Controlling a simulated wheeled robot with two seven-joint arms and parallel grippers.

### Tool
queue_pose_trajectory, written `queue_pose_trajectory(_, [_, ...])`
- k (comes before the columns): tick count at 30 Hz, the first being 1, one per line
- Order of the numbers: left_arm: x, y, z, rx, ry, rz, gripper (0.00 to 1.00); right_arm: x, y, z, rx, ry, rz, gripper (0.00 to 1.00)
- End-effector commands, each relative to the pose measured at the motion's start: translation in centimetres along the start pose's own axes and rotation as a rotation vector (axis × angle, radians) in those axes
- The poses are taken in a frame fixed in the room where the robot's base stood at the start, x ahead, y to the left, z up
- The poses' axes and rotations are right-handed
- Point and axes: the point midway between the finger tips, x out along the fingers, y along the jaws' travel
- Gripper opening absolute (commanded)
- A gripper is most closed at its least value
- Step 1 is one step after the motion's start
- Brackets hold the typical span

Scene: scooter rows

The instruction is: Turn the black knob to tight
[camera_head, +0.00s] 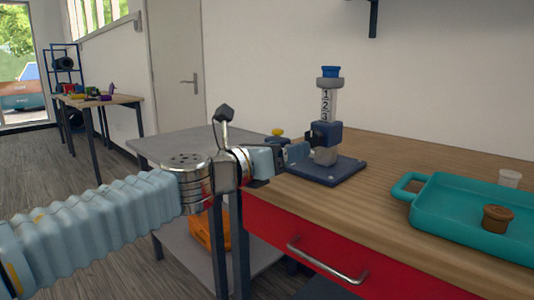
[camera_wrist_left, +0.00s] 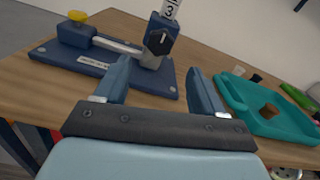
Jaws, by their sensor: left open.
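A blue stand with a flat base (camera_head: 340,172) holds an upright post with a numbered scale (camera_head: 328,102). The black knob (camera_wrist_left: 160,40) sits on the stand's blue clamp block; a pale pointer mark on it looks near upright. In the head view the block (camera_head: 327,136) is seen, but the knob is hard to make out. My left gripper (camera_head: 296,153) is open and empty, left of the post. In the left wrist view its blue fingers (camera_wrist_left: 159,72) are spread wide, with the knob ahead between them and apparently apart from them.
A yellow knob (camera_wrist_left: 77,17) sits on the stand's side block. A teal tray (camera_head: 430,205) with a brown round piece (camera_head: 496,218) lies to the right. The wooden tabletop (camera_head: 400,160) is bare between stand and tray.

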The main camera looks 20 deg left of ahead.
Motion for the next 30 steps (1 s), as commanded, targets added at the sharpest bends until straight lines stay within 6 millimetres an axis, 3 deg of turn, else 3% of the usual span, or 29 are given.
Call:
queue_pose_trajectory(3, [-2.7, 0.0, 0.2, 0.0, -0.001, 0.002, 0.69, -0.6, -0.4, 0.1, -0.002, -0.002, -0.002, 0.43])
queue_pose_trajectory(9, [-5.1, 0.1, 0.1, 0.0, 0.0, 0.002, 0.69, -0.8, -0.6, 0.2, -0.004, -0.005, -0.004, 0.43])
queue_pose_trajectory(30, [-5.5, 0.0, -0.1, -0.001, 0.001, 0.0, 0.69, -0.8, -0.6, 0.2, -0.004, -0.005, -0.005, 0.43])
